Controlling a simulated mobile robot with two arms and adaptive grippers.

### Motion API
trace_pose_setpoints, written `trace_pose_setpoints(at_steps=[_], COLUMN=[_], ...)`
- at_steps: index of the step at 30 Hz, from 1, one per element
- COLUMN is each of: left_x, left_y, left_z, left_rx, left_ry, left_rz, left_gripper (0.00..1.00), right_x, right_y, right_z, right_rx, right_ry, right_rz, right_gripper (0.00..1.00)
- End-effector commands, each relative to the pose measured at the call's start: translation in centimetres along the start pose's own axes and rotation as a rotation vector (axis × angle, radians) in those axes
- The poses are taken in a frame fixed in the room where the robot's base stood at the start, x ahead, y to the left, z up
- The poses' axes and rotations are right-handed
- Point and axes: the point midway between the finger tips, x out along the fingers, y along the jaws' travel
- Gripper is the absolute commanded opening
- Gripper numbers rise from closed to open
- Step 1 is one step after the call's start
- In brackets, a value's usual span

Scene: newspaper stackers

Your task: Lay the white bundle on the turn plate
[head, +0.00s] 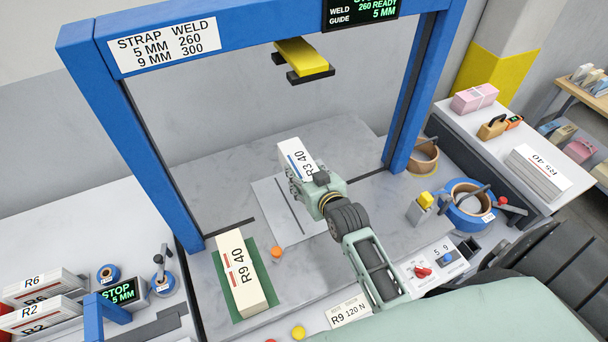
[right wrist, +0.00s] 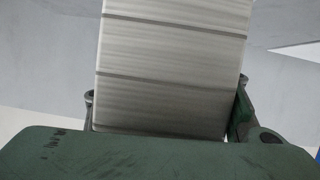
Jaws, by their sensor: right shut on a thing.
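The white bundle marked R3 40 (head: 298,155) is in my right gripper (head: 305,182), under the blue frame in the head view. In the right wrist view the bundle (right wrist: 175,65) fills the middle, its layered sheet edges showing between the fingers. The turn plate (head: 274,204), a pale grey square with a dark slot line, lies on the worktop. The bundle is at the plate's far edge in the picture; I cannot tell whether it touches the plate. My gripper and forearm hide part of the plate's right side. My left gripper is not in view.
A blue frame (head: 80,60) stands around the worktop, with a yellow head (head: 302,58) hanging above. A cream bundle marked R9 40 (head: 241,272) lies on a green mat (head: 274,296). An orange knob (head: 277,252) is near the plate. Tape rolls (head: 470,205) stand at right.

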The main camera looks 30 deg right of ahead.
Motion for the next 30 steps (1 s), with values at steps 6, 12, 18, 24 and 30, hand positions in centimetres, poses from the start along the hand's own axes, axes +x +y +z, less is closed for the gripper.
trace_pose_setpoints(at_steps=[6,12,18,24,30], left_x=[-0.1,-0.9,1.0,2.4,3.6], left_y=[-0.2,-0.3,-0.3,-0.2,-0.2], left_z=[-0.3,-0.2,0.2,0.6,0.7], left_rx=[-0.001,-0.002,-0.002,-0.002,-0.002], left_ry=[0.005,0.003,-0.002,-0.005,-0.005], left_rz=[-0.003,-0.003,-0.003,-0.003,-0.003], left_gripper=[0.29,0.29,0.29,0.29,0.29], right_x=[0.0,-0.2,0.8,1.6,2.3], right_y=[0.0,0.0,-0.1,-0.2,-0.3], right_z=[-0.6,-0.8,1.6,3.4,5.1], right_rx=[-0.001,0.005,0.006,0.006,0.006], right_ry=[0.013,0.011,0.009,0.011,0.012], right_rz=[0.000,-0.006,-0.005,-0.005,-0.005], right_gripper=[0.00,0.00,0.00,0.00,0.00])
